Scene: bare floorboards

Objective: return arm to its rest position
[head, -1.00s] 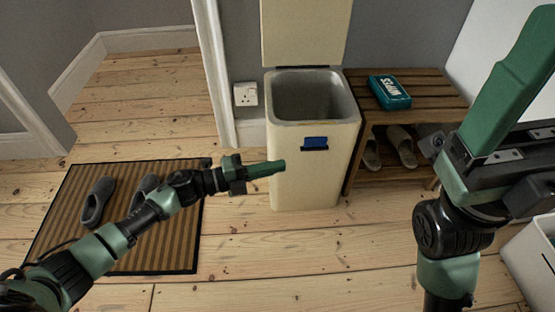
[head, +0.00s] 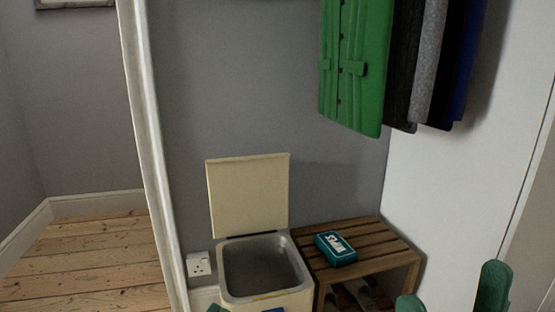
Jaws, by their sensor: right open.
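My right gripper (head: 451,295) shows at the bottom right of the head view as two green fingertips standing well apart, with nothing between them. The rest of the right arm is below the picture. A small green tip of my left gripper (head: 217,308) shows at the bottom edge, in front of the bin; its jaws cannot be made out.
A cream bin (head: 298,300) stands with its lid (head: 248,194) up. Beside it is a slatted wooden bench (head: 378,243) with a teal wipes pack (head: 335,249) on top and shoes below. A green coat (head: 352,65) and dark garments hang above. A wall socket (head: 199,264) is left.

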